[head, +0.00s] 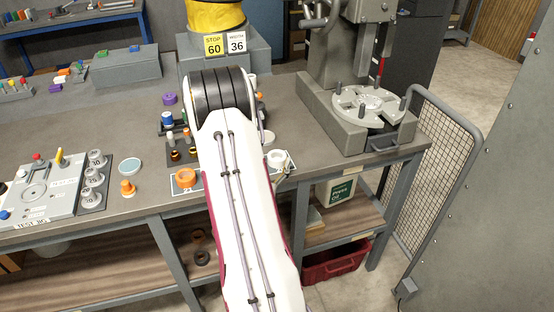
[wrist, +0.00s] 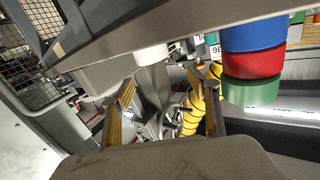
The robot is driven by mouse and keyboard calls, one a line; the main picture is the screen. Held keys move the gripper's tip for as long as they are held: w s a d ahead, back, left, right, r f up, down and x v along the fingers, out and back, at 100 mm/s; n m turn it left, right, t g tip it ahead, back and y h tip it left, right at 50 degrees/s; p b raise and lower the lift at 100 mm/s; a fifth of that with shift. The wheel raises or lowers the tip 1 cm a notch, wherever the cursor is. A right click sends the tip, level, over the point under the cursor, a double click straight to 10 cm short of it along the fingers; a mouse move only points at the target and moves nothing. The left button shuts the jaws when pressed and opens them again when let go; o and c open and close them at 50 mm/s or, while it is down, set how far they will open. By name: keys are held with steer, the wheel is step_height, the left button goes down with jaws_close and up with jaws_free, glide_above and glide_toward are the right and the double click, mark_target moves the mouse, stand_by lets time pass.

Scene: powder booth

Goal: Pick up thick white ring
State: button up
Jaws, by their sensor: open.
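The thick white ring (head: 277,157) sits on a pale square plate near the front edge of the bench, just right of my arm in the head view. My arm covers part of the bench beside it. My gripper (wrist: 167,88) is open in the wrist view, with its two yellowish fingers spread and nothing held between them. A short white round piece (wrist: 150,53) shows beyond the fingertips against the grey slab; it looks like the ring, apart from the fingers. The head view does not clearly show my gripper.
An orange ring (head: 185,178) lies on a pad left of my arm. A grey press (head: 340,115) with a round plate stands to the right. A test panel (head: 38,190) is at left. Blue, red and green round pieces (wrist: 252,62) show at the wrist view's right.

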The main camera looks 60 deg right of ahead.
mark_target(279, 151)
steer(key=shift+s+a+f+n, duration=0.25)
steer(key=shift+a+f, duration=0.15)
steer(key=shift+f, duration=0.05)
steer(key=shift+s+a+f+n, duration=0.2)
steer(key=shift+a+f+n, duration=0.05)
steer(key=shift+a+f, duration=0.15)
steer(key=shift+d, duration=0.2)
steer(key=shift+x, duration=1.2)
steer(key=shift+f+x, duration=0.15)
steer(key=shift+x, duration=1.15)
steer(key=shift+f+x, duration=0.15)
steer(key=shift+x, duration=1.15)
steer(key=c, duration=1.4)
